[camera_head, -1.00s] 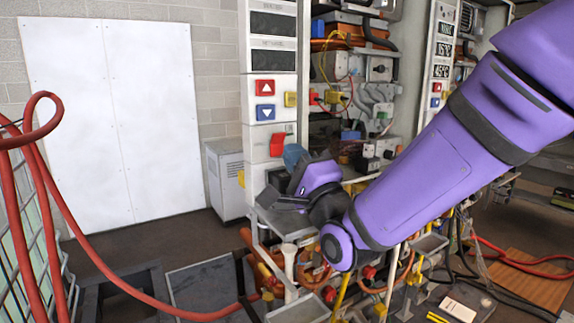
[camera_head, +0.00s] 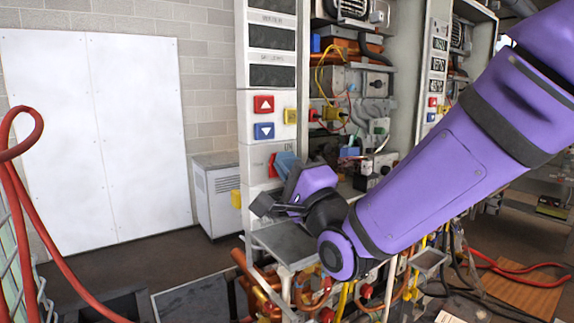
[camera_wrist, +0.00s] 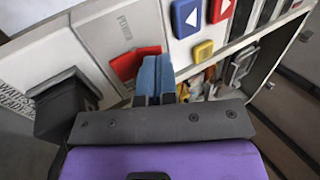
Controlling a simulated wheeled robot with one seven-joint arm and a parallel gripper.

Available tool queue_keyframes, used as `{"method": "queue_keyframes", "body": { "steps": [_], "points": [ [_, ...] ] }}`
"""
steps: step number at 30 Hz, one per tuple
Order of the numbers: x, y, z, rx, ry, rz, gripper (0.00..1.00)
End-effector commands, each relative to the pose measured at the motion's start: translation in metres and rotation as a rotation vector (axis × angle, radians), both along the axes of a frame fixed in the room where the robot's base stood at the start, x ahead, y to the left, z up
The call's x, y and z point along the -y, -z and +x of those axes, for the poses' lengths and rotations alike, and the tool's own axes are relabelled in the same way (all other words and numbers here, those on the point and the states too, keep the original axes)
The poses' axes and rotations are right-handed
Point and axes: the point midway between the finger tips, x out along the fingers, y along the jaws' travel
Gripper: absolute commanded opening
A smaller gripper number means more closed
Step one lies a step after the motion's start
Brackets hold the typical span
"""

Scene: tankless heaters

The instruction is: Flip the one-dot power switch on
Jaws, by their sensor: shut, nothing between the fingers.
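The red rocker switch (camera_head: 272,165) is on the pale front panel of the left heater, below the arrow buttons. The blue fingertips of my gripper (camera_head: 285,163) cover its right part in the head view. In the wrist view the red switch (camera_wrist: 128,64) lies just left of the blue fingertips (camera_wrist: 155,76), which are shut together with nothing between them. The fingertips are very close to the switch; I cannot tell if they touch it. The dot marking and the rocker's position are not readable. The left heater's displays (camera_head: 272,66) are dark.
A red up button (camera_head: 264,104), a blue down button (camera_head: 264,131) and a yellow button (camera_head: 290,116) sit above the switch. Open cabinet wiring (camera_head: 345,110) lies to the right. A second heater panel (camera_head: 436,75) has lit displays. Red hoses (camera_head: 35,200) hang at left.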

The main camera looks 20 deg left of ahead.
Motion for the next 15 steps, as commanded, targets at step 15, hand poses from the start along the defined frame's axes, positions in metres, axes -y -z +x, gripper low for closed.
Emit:
{"method": "queue_keyframes", "body": {
  "steps": [15],
  "points": [
    [0.0, -0.0037, 0.0006, -0.053, 0.001, -0.061, 0.0]
  ]
}}
